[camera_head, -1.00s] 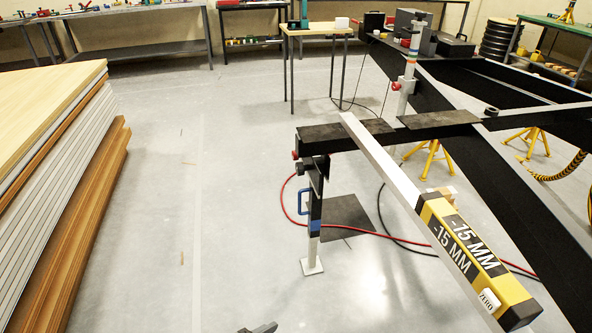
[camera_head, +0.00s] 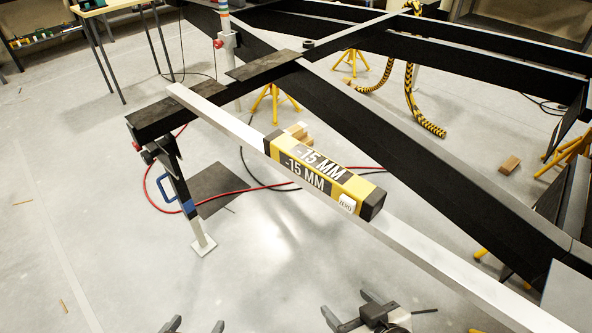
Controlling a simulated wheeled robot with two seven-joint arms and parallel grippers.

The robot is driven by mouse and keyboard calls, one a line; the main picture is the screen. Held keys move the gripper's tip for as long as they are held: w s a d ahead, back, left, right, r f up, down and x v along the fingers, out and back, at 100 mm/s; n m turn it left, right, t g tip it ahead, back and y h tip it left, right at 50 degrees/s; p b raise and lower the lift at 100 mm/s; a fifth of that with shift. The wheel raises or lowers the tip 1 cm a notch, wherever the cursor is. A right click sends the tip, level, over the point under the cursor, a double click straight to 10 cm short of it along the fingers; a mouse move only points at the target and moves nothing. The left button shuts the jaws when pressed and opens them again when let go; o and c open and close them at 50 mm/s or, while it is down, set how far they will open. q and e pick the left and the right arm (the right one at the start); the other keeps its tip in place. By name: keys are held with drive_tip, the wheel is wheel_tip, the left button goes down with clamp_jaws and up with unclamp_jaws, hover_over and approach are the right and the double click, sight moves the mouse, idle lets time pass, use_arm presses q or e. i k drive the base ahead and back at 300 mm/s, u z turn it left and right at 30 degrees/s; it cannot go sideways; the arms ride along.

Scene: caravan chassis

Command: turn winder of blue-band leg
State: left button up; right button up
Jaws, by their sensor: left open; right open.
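The blue-band leg (camera_head: 187,202) stands upright under the near left corner of the black chassis frame, its pale square foot on the floor. A blue band circles its lower part. A blue loop handle (camera_head: 166,188), seemingly its winder, sticks out on the leg's left side. My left gripper (camera_head: 195,325) is at the bottom edge, below and apart from the leg, with two spread fingertips showing and nothing between them. My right gripper (camera_head: 347,304) is open and empty at bottom centre, well right of the leg.
A long pale level bar (camera_head: 430,253) with a yellow-black "-15 MM" display (camera_head: 322,174) lies across the frame (camera_head: 400,158). A red hose (camera_head: 250,187) and a dark floor plate (camera_head: 219,187) lie behind the leg. Another leg (camera_head: 226,55) has a red knob.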

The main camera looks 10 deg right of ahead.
sight(147, 157)
drive_tip(key=z, duration=0.8)
drive_tip(key=k, duration=0.2)
drive_tip(key=u, duration=1.9)
drive_tip(key=i, duration=0.9)
drive_tip(key=z, duration=0.75)
drive_tip(key=i, duration=1.1)
drive_tip(key=z, duration=0.2)
